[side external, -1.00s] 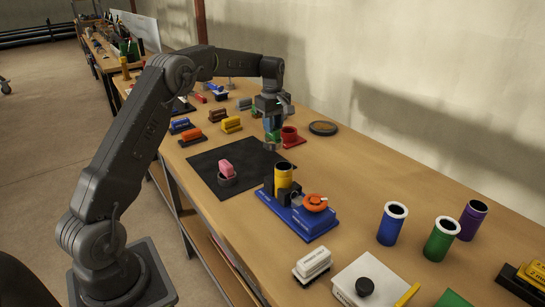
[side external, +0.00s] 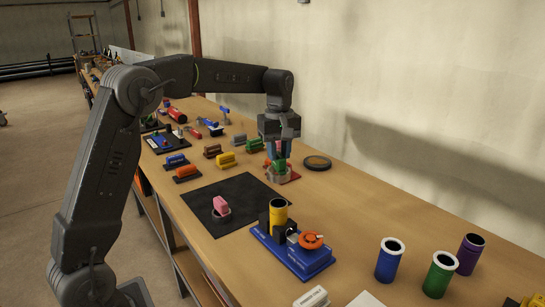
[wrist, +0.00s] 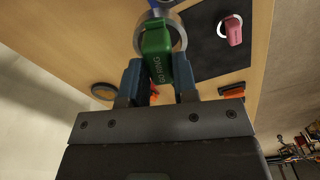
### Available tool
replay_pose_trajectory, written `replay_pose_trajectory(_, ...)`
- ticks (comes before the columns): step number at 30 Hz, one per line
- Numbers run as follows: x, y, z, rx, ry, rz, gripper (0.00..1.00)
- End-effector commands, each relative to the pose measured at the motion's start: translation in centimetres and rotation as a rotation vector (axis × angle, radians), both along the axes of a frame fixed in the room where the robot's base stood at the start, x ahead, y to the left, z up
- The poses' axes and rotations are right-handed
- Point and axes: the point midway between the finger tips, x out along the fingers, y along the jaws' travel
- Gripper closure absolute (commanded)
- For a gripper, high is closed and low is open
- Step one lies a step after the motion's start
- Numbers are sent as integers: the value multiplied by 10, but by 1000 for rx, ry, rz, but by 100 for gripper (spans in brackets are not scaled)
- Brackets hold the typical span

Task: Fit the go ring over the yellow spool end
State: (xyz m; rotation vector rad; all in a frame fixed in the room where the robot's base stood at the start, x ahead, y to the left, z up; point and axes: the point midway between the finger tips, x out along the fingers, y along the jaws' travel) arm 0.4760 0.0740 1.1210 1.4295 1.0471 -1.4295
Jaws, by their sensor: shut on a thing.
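The go ring is a grey metal ring (wrist: 178,30) with a green handle (wrist: 158,55) lettered "GO RING". My gripper (side external: 279,157) is shut on the green handle, which also shows in the side view (side external: 281,167). The ring is held out past the fingertips, in front of a red holder (side external: 294,177); its height above the table is hard to tell. The yellow spool end (side external: 278,214) stands upright in a blue fixture (side external: 315,263), nearer the side camera and apart from the ring. The spool's top is open and uncovered.
A pink-handled ring (side external: 220,206) lies on the black mat (side external: 208,191), left of the fixture. An orange clamp knob (side external: 311,240) sits on the fixture. Blue (side external: 389,262), green (side external: 440,272) and purple (side external: 469,254) tubes stand at right. A dark disc (side external: 317,162) lies near the wall.

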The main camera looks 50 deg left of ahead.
Motion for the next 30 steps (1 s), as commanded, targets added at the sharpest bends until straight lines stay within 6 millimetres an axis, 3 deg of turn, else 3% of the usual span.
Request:
replay_pose_trajectory(3, -16, -22, 14, 0, -2, -62, 100)
replay_pose_trajectory(6, -23, -31, 18, 0, -1, -91, 100)
replay_pose_trajectory(17, -26, -34, 19, -1, 0, -100, 100)
replay_pose_trajectory(23, -26, -34, 11, -1, 2, -99, 100)
replay_pose_trajectory(30, -26, -34, -13, -2, 4, -99, 100)
